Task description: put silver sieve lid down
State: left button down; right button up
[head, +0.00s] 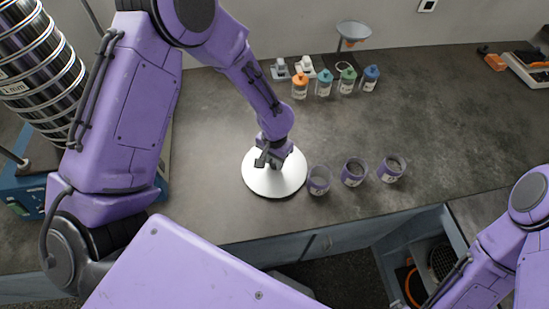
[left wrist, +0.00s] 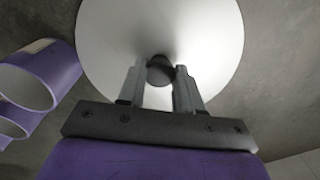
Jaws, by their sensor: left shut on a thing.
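The silver sieve lid (head: 262,183) is a pale round disc on or just above the dark counter, in the middle of the head view. In the left wrist view the lid (left wrist: 205,35) fills the upper middle, with a dark knob (left wrist: 160,70) at its centre. My left gripper (head: 272,160) points down over the lid. Its two fingers (left wrist: 160,85) are closed on either side of the knob. I cannot tell whether the lid's underside touches the counter. My right arm shows at the lower right of the head view, but its gripper is out of sight.
Three purple cups (head: 354,172) stand right of the lid, the nearest (head: 318,181) close to its rim. Several capped bottles (head: 324,83) and a funnel on a stand (head: 352,31) are behind. A sieve stack (head: 40,70) stands at left. An open drawer (head: 385,262) is below the counter.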

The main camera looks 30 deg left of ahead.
pick_arm(q)
jog(key=shift+s+f, duration=0.1)
jog(key=shift+s, duration=0.15)
jog(key=c, duration=0.8)
grip_release()
jog(key=shift+w, duration=0.1)
jog(key=shift+o, duration=0.2)
jog(key=shift+w+f, duration=0.1)
jog(key=shift+w, duration=0.05)
